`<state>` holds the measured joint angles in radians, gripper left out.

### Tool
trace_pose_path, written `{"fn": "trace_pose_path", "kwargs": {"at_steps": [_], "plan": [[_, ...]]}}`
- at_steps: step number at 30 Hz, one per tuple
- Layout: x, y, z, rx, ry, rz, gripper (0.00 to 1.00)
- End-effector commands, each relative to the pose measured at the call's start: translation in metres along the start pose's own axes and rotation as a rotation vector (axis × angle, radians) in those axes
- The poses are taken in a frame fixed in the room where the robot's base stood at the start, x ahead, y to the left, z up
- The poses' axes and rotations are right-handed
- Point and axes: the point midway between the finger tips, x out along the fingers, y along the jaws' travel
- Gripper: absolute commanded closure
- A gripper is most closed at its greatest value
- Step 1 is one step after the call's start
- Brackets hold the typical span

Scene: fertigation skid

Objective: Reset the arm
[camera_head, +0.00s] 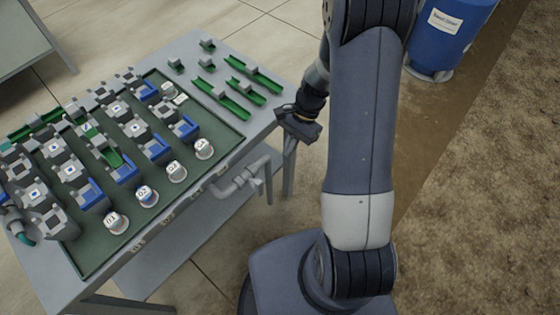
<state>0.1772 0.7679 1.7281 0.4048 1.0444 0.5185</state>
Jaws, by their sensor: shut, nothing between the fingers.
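My arm stands upright at the middle right of the head view, in front of the table's right end. My gripper (301,127) shows partly beside the arm, at the right edge of the grey table (262,72). It is shut and holds nothing. Its fingertips are small and dark and point down and left. Part of my wrist is hidden behind the larger arm link.
A green board (225,142) on the table carries several grey and blue valve blocks (156,148) and several numbered white caps (204,148). Green trays (252,73) lie behind. A blue barrel (446,35) stands back right.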

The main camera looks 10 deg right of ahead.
Motion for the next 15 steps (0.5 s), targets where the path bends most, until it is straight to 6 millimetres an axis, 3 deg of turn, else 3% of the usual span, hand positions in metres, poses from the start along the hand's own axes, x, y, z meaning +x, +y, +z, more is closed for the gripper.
{"fn": "trace_pose_path", "kwargs": {"at_steps": [6,15], "plan": [[-0.02,0.0,-0.006,0.0,0.0,-0.001,1.0],[-0.022,0.0,-0.006,0.0,-0.001,0.001,1.0]]}}
